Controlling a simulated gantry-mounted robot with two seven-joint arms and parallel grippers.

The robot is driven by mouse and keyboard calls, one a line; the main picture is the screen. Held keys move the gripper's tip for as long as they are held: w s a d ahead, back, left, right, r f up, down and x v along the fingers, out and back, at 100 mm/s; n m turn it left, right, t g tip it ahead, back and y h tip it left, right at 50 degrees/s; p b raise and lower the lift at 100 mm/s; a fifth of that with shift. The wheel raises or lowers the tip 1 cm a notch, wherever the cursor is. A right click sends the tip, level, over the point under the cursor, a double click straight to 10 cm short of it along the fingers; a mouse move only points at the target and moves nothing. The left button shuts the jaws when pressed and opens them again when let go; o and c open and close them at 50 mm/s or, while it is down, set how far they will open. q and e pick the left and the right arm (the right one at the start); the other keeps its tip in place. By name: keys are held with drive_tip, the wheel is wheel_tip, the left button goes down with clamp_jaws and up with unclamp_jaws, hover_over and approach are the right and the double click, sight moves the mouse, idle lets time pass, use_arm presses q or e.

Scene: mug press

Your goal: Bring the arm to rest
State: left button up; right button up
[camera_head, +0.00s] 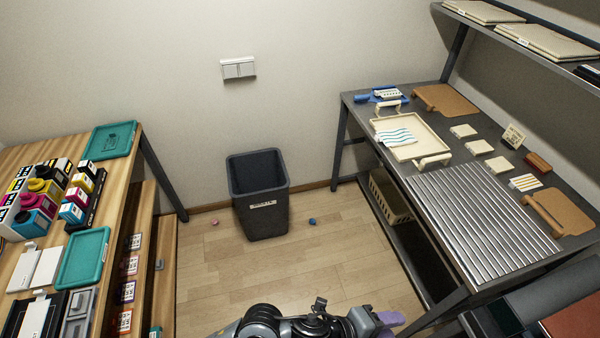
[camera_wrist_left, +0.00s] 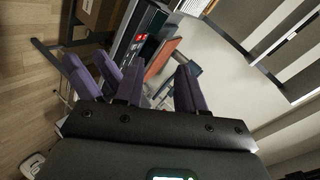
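My left arm comes in at the bottom of the head view, and its left gripper (camera_head: 388,322) shows purple fingers at the lower edge, over the floor and left of the grey workbench. In the left wrist view, the purple fingers of the left gripper (camera_wrist_left: 157,88) stand apart with a gap between them. Nothing is held in that gap; only distant background shows through it. My right gripper is in neither view.
A dark bin (camera_head: 260,210) stands by the wall, with small pink (camera_head: 215,222) and blue (camera_head: 312,221) pieces on the floor. The workbench (camera_head: 445,165) at right carries a cream tray (camera_head: 432,150) and a ribbed metal panel. A wooden table (camera_head: 52,150) with ink bottles stands at left.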

use_arm(q)
drive_tip(key=w+a+r+n+t, duration=0.4)
drive_tip(key=n, duration=0.3)
drive_tip(key=w+a+f+n+t+y+p, duration=0.2)
drive_tip(key=a+n+y, duration=0.4)
drive_tip(key=a+n, duration=0.6)
drive_tip(key=s+a+f+n+g+y, duration=0.1)
drive_tip(key=s+a, duration=0.3)
drive_tip(key=a, duration=0.4)
drive_tip(key=s+a+f+n+g+y+p, duration=0.1)
drive_tip(key=s+a+f+n+g+y, duration=0.1)
drive_tip(key=a, duration=0.6)
drive_tip(key=s+a+f+n+g+y, duration=0.1)
drive_tip(key=s+a+f+n+y, duration=0.2)
drive_tip(key=a, duration=0.5)
drive_tip(key=s+f+n, duration=0.1)
drive_tip(key=s+n, duration=0.1)
drive_tip(key=s, duration=0.1)
drive_tip(key=shift+s+f+g, duration=0.35)
drive_tip(key=shift+s+g, duration=0.05)
